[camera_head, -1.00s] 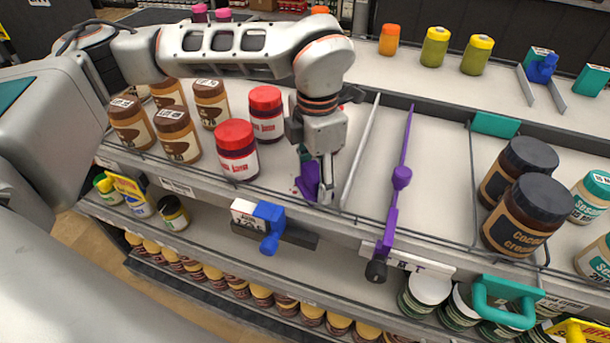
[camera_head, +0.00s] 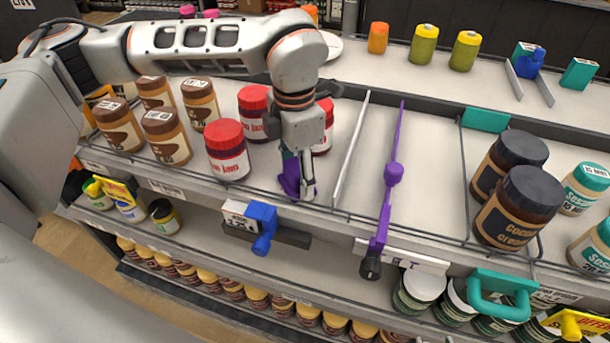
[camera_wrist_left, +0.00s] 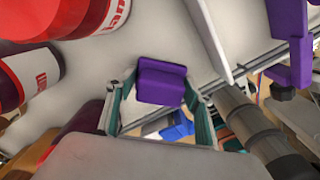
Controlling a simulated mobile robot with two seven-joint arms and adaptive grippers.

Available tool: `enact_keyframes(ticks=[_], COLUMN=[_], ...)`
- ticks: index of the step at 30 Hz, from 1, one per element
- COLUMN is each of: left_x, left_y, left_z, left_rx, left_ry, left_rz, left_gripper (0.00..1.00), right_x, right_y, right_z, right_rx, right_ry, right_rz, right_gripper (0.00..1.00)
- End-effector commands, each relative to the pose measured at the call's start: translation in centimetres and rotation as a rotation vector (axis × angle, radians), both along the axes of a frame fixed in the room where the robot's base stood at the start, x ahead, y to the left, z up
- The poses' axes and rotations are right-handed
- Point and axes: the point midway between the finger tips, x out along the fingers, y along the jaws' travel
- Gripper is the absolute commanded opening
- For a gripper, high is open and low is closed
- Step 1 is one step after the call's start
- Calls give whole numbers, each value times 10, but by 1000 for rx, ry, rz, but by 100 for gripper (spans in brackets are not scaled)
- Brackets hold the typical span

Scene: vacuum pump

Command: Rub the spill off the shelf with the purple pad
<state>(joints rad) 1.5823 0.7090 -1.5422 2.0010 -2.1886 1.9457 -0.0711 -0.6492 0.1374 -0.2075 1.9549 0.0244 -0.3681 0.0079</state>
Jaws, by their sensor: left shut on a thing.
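The purple pad (camera_head: 290,178) is held by my left gripper (camera_head: 299,188) low at the shelf (camera_head: 335,197), near its front edge. In the left wrist view the pad (camera_wrist_left: 160,82) shows as a purple block between the two fingers, close over the pale shelf surface; contact is hard to tell. My left gripper is shut on the pad. No spill can be made out now in either view; the pad and gripper cover part of the shelf there. My right gripper is not in view.
Red-lidded jars (camera_head: 227,150) stand just left of the gripper, with one behind it. A thin metal divider (camera_head: 350,148) and a purple bar (camera_head: 391,180) stand to the right. A blue clip (camera_head: 262,222) hangs below the front edge. The bay right of the purple bar is bare.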

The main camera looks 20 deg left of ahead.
Motion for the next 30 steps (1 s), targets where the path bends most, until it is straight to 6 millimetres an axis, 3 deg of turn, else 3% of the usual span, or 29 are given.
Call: enact_keyframes(ticks=[19, 30], left_x=[-4, -1], left_y=[39, 34], left_z=[-1, 1], left_rx=[6, 4], left_ry=[8, 4], left_rz=[5, 1], left_gripper=[34, 34], right_x=[1, 1], right_y=[0, 0], right_z=[4, 4], right_rx=[0, 1], right_ry=[-2, -3], right_rz=[-1, 0], right_gripper=[40, 40])
